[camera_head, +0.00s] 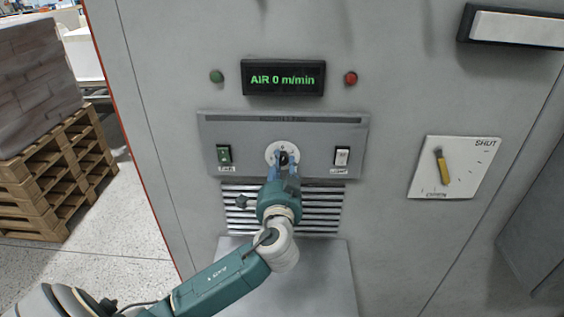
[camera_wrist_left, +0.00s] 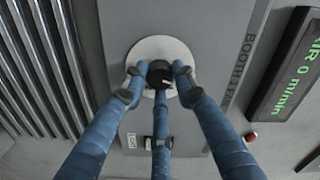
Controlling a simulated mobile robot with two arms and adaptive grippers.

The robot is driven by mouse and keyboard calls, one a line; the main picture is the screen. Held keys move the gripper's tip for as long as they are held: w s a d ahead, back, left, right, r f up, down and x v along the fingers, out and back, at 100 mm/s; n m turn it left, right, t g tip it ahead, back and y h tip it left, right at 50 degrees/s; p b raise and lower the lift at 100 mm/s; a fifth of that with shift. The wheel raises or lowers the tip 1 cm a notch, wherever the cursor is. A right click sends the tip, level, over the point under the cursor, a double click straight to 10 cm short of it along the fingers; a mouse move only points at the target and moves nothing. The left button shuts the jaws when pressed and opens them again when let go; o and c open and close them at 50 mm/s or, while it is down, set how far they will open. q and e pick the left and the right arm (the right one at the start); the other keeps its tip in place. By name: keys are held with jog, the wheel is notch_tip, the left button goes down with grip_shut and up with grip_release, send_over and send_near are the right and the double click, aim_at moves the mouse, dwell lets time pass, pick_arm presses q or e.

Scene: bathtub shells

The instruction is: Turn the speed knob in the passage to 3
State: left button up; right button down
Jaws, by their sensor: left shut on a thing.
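The speed knob (camera_wrist_left: 159,72) is dark and round, on a pale round dial plate (camera_head: 272,151) in the middle of a grey control panel (camera_head: 310,128). My left gripper (camera_head: 284,164) is at the knob, its blue fingers around it and shut on it. In the left wrist view the fingers of my left gripper (camera_wrist_left: 157,95) close in on the knob from several sides. The dial's marks are too small or hidden to read. The display (camera_head: 283,78) above reads "AIR 0 m/min". My right gripper is not in view.
A green switch (camera_head: 224,154) sits left of the dial and a white switch (camera_head: 342,156) right of it. Vent slats (camera_head: 320,200) lie below. A yellow lever (camera_head: 443,168) on a white OPEN/SHUT plate is at right. Wooden pallets (camera_head: 60,165) stand at left.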

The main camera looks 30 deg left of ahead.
pick_arm(q)
jog(key=m+p, duration=0.1)
jog(key=m, duration=0.2)
jog(key=shift+r+m+p, duration=0.1)
jog(key=shift+m+p, duration=0.3)
jog(key=m+p, duration=0.2)
jog(key=m, duration=0.2)
jog(key=shift+m+p, duration=0.3)
jog(key=m+p, duration=0.1)
jog(key=m, duration=0.1)
jog(key=shift+m, duration=0.4)
jog(key=shift+m+p, duration=0.3)
jog(key=shift+m, duration=0.6)
jog(key=m, duration=1)
jog(key=shift+f, duration=0.2)
jog(key=m, duration=0.4)
jog(key=shift+m, duration=0.3)
jog(key=m, duration=0.4)
jog(key=shift+m, duration=0.4)
